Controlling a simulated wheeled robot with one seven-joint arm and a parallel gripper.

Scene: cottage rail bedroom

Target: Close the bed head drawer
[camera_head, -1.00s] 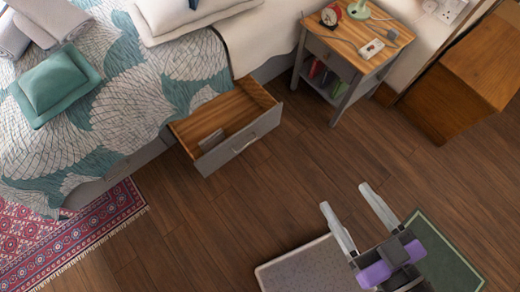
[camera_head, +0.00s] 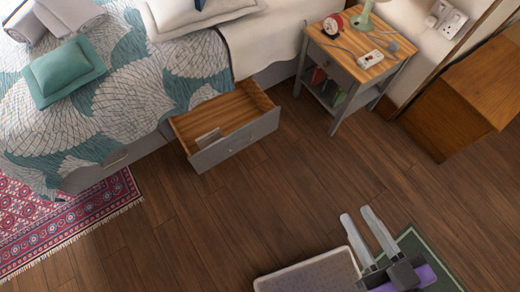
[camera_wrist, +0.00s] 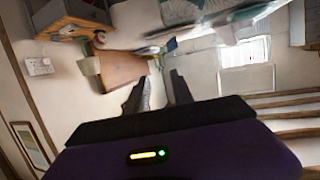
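The bed head drawer (camera_head: 238,143) is pulled well out from under the bed, on the side towards the bedside table. It has a grey front with a handle and a wooden inside holding a small pale flat item (camera_head: 208,138). My gripper (camera_head: 358,218) is at the lower right of the head view, over the floor and apart from the drawer. Its two grey fingers are spread with a narrow gap and nothing between them. The fingers also show in the wrist view (camera_wrist: 158,92), where the drawer is not clearly seen.
A bedside table (camera_head: 350,62) with a clock, a lamp and a socket strip stands right of the drawer. A wooden cabinet (camera_head: 462,95) stands further right. A patterned rug (camera_head: 70,225) lies at the left. Bare wooden floor (camera_head: 265,205) lies between my gripper and the drawer.

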